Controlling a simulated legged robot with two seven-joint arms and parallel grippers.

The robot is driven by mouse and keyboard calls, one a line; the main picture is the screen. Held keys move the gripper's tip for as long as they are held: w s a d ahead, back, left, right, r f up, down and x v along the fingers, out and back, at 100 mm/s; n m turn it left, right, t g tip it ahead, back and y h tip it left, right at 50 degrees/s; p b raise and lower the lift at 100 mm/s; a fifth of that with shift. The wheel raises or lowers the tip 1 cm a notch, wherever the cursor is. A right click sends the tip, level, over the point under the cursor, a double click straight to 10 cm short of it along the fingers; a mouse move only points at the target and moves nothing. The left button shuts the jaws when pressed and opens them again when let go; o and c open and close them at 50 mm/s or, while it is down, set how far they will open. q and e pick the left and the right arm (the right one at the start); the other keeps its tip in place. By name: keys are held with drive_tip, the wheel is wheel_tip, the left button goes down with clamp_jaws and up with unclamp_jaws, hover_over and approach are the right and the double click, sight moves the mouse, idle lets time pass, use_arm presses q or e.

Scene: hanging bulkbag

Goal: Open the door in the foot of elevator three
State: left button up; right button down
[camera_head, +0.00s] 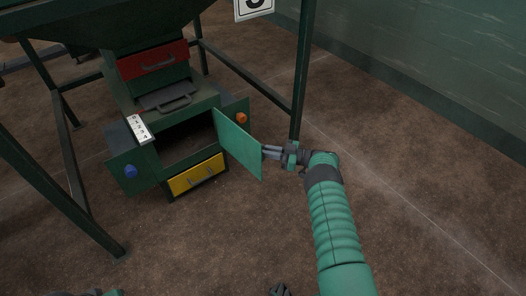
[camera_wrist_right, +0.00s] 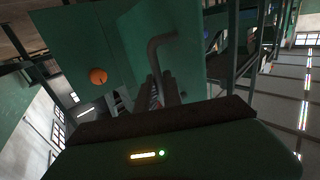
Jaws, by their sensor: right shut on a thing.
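The foot of the elevator (camera_head: 165,128) stands left of centre in the head view. Its green door (camera_head: 238,143) is swung outward to the right, leaving a dark opening (camera_head: 190,138) uncovered. My right gripper (camera_head: 268,152) is at the outer face of the door, shut on its handle. In the right wrist view the bent grey door handle (camera_wrist_right: 160,45) runs down to my gripper fingers (camera_wrist_right: 158,92), against the green door panel (camera_wrist_right: 125,45). The exact grip is dark and partly hidden. My left gripper does not show clearly in either view.
A yellow drawer (camera_head: 197,175) is below the opening, a red panel (camera_head: 153,60) above. An orange knob (camera_head: 241,118) and a blue knob (camera_head: 130,171) flank the opening. Green frame legs (camera_head: 300,75) stand around. The brown floor at right is clear, up to a green wall (camera_head: 430,50).

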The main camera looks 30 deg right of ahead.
drive_tip(key=c, duration=1.5)
unclamp_jaws()
drive_tip(key=shift+w, duration=0.1)
drive_tip(key=shift+s+d, duration=0.2)
drive_tip(key=shift+s, duration=0.05)
drive_tip(key=p+v, duration=0.3)
drive_tip(key=v, duration=1.3)
drive_tip(key=shift+s+d, duration=0.1)
